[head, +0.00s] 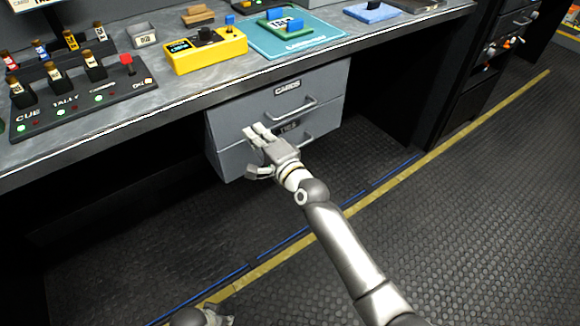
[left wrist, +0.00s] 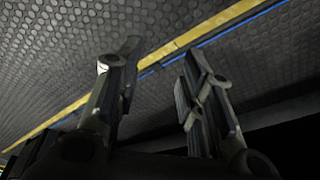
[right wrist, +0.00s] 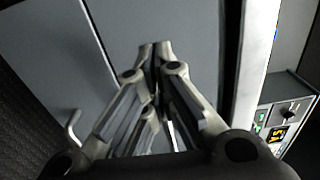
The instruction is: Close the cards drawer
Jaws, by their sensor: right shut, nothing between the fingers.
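The grey cards drawer (head: 250,112), labelled CARDS, is the upper drawer under the desk, with a bar handle (head: 293,110). Its front looks about flush with the lower drawer (head: 318,124); I cannot tell if a small gap is left. My right gripper (head: 258,132) is shut and empty at the left part of the drawer fronts, left of the handles. In the right wrist view its fingertips (right wrist: 155,48) are at or very near a grey front; contact is unclear. My left gripper (left wrist: 160,55) is open and empty above the floor, barely showing at the head view's bottom edge.
The desk edge (head: 180,106) overhangs the drawers. On the desk are a switch panel (head: 75,100), a yellow device (head: 206,48) and a teal mat (head: 262,44). Dark knee space lies on both sides of the drawers. The ribbed floor (head: 460,190) in front is clear.

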